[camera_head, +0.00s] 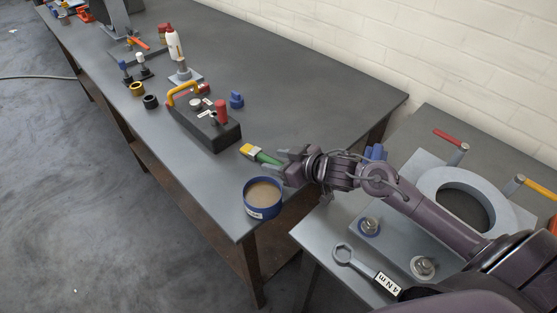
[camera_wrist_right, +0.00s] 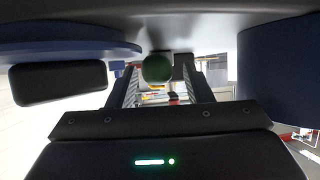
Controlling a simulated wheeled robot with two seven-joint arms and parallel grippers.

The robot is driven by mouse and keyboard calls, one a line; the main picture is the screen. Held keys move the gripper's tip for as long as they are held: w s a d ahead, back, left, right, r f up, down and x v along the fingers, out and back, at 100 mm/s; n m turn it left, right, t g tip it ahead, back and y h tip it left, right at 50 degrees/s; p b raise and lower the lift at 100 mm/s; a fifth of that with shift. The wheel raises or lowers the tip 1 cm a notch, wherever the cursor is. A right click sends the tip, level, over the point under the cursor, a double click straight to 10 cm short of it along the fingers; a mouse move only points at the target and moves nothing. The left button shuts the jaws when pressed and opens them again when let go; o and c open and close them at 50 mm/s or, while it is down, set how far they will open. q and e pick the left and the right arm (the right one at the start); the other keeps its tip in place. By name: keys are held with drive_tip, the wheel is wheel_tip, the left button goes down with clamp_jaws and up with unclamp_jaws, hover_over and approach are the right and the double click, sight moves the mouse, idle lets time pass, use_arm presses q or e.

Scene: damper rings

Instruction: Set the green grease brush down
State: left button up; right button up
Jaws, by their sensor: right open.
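The green grease brush (camera_head: 266,157) is near the right end of the long grey bench, its pale-and-yellow head pointing left. My right gripper (camera_head: 286,161) is at the handle end with its jaws open. In the right wrist view the round green end of the brush (camera_wrist_right: 156,68) shows between the two fingers, seen end-on. I cannot tell whether the brush touches the bench top or the fingers. My left gripper is not in view.
A blue tub of brown grease (camera_head: 264,194) stands just below my right gripper at the bench edge. A dark block with a yellow handle (camera_head: 205,125) stands to the left. A grey ring plate (camera_head: 437,173) and a wrench (camera_head: 352,257) lie on the right table. Bare bench lies behind the brush.

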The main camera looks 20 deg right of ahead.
drive_tip(key=shift+o, duration=0.3)
drive_tip(key=shift+v, duration=3.9)
